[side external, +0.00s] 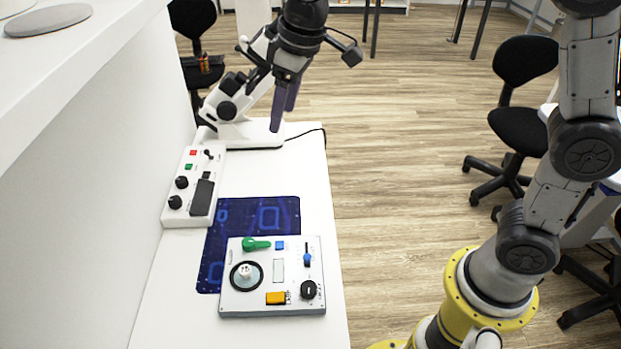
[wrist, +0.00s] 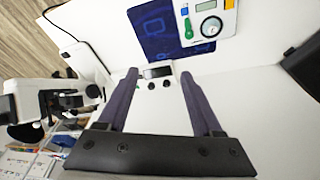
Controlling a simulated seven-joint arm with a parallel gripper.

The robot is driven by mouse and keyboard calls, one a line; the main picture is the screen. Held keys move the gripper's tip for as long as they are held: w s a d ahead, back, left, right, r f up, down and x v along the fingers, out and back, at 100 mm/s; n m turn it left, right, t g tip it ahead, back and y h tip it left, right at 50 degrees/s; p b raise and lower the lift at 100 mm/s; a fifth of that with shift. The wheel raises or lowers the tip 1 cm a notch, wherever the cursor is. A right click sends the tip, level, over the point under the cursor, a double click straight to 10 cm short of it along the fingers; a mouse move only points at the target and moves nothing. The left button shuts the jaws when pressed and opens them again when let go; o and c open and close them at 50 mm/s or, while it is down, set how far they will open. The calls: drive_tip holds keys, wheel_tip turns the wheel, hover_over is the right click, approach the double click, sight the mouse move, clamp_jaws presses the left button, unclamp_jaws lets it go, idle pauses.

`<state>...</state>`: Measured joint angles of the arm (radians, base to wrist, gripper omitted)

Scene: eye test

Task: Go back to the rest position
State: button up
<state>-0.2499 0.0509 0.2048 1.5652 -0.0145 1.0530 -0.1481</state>
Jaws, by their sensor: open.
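My gripper (side external: 283,118) hangs above the far part of the white table (side external: 310,185), in front of the microscope. Its two dark fingers point down, apart, with nothing between them. In the wrist view my gripper (wrist: 159,77) also shows spread, empty fingers. The rest position is not marked in either view.
A control panel (side external: 240,302) with knobs and buttons lies partly over a blue mat (side external: 225,214). A narrow control box (side external: 201,195) lies at the left, by the wall. A white microscope (side external: 250,133) stands at the table's far end. Office chairs (side external: 521,130) stand on the floor.

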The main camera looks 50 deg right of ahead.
drive_tip(key=s+d+r+m+t, duration=0.1)
drive_tip(key=s+d+r, duration=0.25)
drive_tip(key=s, duration=0.35)
drive_tip(key=s+d+r+m+t, duration=0.1)
drive_tip(key=s+d+r, duration=0.1)
drive_tip(key=s+d, duration=0.35)
drive_tip(key=s+f+m, duration=0.1)
drive_tip(key=s+f, duration=0.3)
drive_tip(key=s, duration=0.2)
drive_tip(key=s+d+f+m, duration=0.1)
drive_tip(key=s+f, duration=0.3)
drive_tip(key=s, duration=0.3)
drive_tip(key=shift+d+f+m+t+h, duration=0.15)
drive_tip(key=shift+d+m+t+h, duration=0.05)
drive_tip(key=shift+m+t+h, duration=0.1)
